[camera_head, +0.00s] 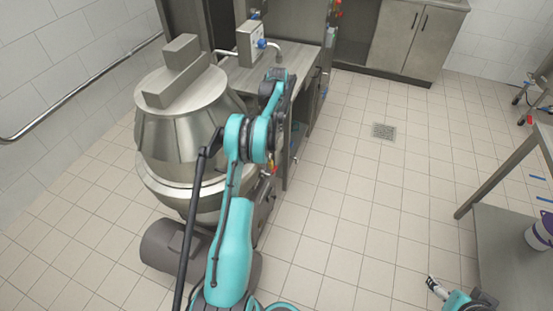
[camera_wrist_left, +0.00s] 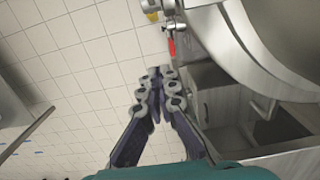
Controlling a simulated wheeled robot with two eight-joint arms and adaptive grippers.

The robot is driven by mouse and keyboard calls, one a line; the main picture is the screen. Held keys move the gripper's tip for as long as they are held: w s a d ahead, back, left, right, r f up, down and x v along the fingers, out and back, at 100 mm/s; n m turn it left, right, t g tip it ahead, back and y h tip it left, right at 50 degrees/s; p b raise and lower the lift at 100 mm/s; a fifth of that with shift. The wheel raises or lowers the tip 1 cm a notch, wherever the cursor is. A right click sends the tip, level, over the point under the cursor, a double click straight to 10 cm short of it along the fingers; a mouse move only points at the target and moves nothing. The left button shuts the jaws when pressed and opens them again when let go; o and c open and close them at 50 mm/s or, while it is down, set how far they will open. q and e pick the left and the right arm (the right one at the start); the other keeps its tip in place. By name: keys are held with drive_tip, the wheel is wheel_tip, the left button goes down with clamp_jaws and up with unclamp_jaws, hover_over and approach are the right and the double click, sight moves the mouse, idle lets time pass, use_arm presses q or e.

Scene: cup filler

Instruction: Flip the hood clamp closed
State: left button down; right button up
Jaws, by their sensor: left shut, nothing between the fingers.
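The hood clamp, a small metal fitting with a red handle (camera_wrist_left: 171,47), sits at the edge of the large metal vessel in the left wrist view. A small red part (camera_head: 275,170) shows beside the vessel in the head view. My left gripper (camera_wrist_left: 160,72) is shut and empty, its fingertips just below the red handle in the picture; I cannot tell whether they touch. My left arm hides part of the vessel in the head view, and the left fingers are not clear there. My right gripper (camera_head: 434,285) is low at the right, far from the vessel, too small to read.
The metal vessel with its hood (camera_head: 185,110) stands at the left. A counter (camera_head: 262,78) with a small box and blue knob stands behind it. A table (camera_head: 500,225) with a white and purple container (camera_head: 540,232) is at the right. The tiled floor between is clear.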

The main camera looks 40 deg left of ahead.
use_arm(q)
drive_tip(key=s+f+b, duration=0.2)
drive_tip(key=f, duration=0.3)
drive_tip(key=s+d+f+b, duration=0.1)
drive_tip(key=s+f+b, duration=0.1)
drive_tip(key=f, duration=0.4)
drive_tip(key=shift+f+b, duration=0.2)
drive_tip(key=shift+b, duration=0.55)
